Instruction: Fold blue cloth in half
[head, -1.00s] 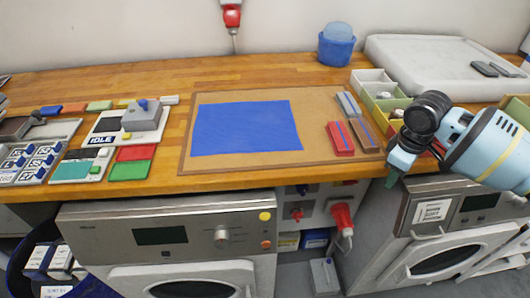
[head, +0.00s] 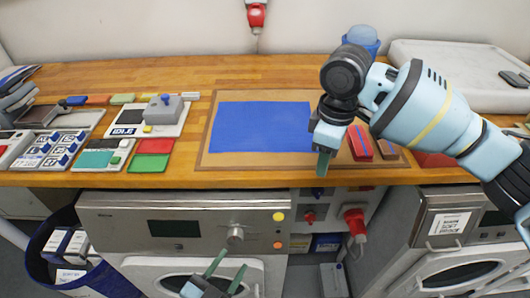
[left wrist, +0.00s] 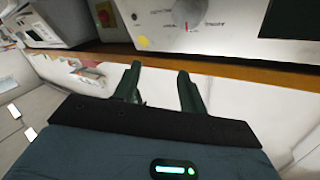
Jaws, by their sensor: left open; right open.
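The blue cloth (head: 262,127) lies flat and unfolded on a brown board (head: 207,140) on the wooden bench, in the head view. My right gripper (head: 322,170) is open and points down near the cloth's right edge; my right arm hides that side of the cloth. I cannot tell how high it is above the board. My left gripper (head: 233,258) is open and empty, low in front of the bench, apart from the cloth. Its two dark green fingers (left wrist: 160,72) stand apart in the left wrist view, with nothing between them.
A red block (head: 361,143) lies on the board right of my right gripper. Green and red pads (head: 148,161) and a grey device (head: 164,108) stand left of the board. Machines with a control panel (head: 190,232) are under the bench edge.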

